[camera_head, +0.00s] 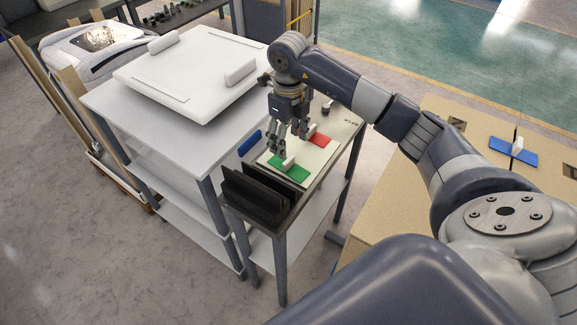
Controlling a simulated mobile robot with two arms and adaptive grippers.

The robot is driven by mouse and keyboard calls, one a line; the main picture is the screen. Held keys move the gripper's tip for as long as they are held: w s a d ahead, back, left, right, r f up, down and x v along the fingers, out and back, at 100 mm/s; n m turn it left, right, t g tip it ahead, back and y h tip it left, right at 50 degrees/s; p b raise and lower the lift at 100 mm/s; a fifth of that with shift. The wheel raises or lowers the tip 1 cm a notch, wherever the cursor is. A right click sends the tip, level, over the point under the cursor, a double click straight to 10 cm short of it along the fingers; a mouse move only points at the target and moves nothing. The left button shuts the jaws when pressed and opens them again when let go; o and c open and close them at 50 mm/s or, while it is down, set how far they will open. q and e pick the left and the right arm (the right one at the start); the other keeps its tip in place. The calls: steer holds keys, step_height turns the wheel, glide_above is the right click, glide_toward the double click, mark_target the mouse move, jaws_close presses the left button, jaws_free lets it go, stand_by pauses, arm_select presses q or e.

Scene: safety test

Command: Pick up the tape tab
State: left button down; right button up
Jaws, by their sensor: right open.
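A cream board (268,158) lies on the small grey table and bears a green pad (296,175) and a red pad (321,140). A small white tab (288,164) stands on the green pad, and another white piece (313,127) is by the red pad. I cannot tell for sure which piece is the tape tab. My right gripper (289,143) points down, open and empty, above the board, close to the white tab on the green pad. Its fingers hide part of the board. My left gripper is not in view.
Black upright slots (258,190) stand at the table's near end, with a blue piece (249,143) beside the board. A white shelf unit (165,125) stands left. A blue pad (510,150) with a white tab lies on the tan surface at right.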

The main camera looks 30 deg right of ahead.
mark_target(288, 159)
step_height(288, 159, down, 3)
steer(key=shift+a+r, duration=0.1)
steer(key=shift+r, duration=0.05)
steer(key=f+p, duration=0.2)
steer(key=f, duration=0.2)
steer(key=shift+s+f, duration=0.1)
steer(key=shift+s, duration=0.1)
steer(key=shift+f, duration=0.55)
steer(key=c, duration=0.8)
